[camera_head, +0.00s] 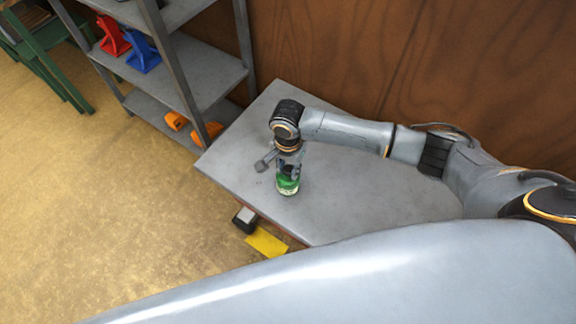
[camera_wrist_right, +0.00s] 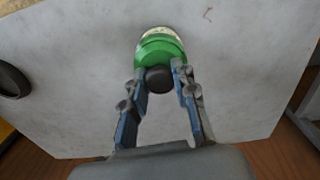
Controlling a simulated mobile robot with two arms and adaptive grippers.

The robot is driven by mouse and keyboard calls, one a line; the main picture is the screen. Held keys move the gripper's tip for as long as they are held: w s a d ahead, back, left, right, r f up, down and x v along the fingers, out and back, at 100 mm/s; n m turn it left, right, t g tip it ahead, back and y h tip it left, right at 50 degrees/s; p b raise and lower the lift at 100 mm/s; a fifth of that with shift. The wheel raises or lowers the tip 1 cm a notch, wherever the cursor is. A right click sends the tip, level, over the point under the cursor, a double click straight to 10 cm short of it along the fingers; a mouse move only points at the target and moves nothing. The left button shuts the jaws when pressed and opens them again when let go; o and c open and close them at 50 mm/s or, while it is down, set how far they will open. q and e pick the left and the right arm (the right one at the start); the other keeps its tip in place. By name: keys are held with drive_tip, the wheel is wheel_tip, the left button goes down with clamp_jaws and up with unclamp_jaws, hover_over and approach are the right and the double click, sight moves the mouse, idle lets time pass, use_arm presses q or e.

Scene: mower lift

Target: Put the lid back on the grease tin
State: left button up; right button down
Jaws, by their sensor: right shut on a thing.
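The green lid (camera_wrist_right: 160,52) with its dark knob (camera_wrist_right: 159,79) is between the fingers of my right gripper (camera_wrist_right: 160,76), which is shut on the knob. The pale grease tin (camera_head: 288,191) stands upright on the grey table, directly under the green lid (camera_head: 288,183). Its pale side also shows past the lid in the right wrist view (camera_wrist_right: 158,31). The lid looks level and lined up with the tin; I cannot tell whether it is fully seated or just above. My right gripper (camera_head: 289,174) points down over the tin. My left gripper is not in view.
The table (camera_head: 345,195) is mostly bare around the tin. A dark round thing (camera_wrist_right: 12,80) lies on it in the right wrist view. A metal shelf (camera_head: 200,75) stands at the back left, and a wooden wall (camera_head: 350,55) is behind. A yellow patch (camera_head: 266,242) is below the table's front edge.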

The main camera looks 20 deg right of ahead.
idle(0.4)
drive_tip(key=c, duration=1)
unclamp_jaws()
drive_tip(key=shift+o, duration=0.5)
drive_tip(key=o, duration=0.4)
drive_tip(key=shift+r, duration=0.1)
wheel_tip(320, 180, up, 7)
drive_tip(key=p, duration=0.9)
